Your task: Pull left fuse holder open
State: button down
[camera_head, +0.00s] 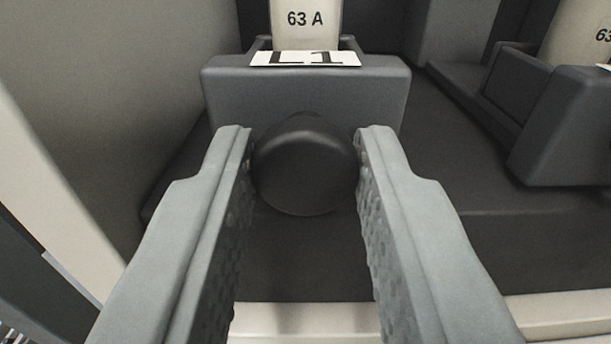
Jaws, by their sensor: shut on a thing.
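The left fuse holder (390,92) is a dark grey block with a white label reading L1 (335,58) on top. A pale fuse marked 63 A (306,18) stands upright behind the label. A round black knob (305,165) sticks out of the front of the holder towards me. My gripper (305,158) is shut on this knob, with one grey finger at its left side and one at its right. The holder's lower front is partly hidden behind the knob and fingers.
A second dark holder (570,130) with a 63 A fuse (580,35) stands to the right, across a gap. A grey wall (120,90) rises close on the left. A pale edge (300,318) runs along the bottom, below the dark base (480,235).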

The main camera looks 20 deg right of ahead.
jog(key=v, duration=0.9)
jog(key=c, duration=1.1)
grip_release()
jog(key=v, duration=1.7)
jog(key=shift+s+a+r, duration=0.1)
jog(key=shift+s, duration=0.1)
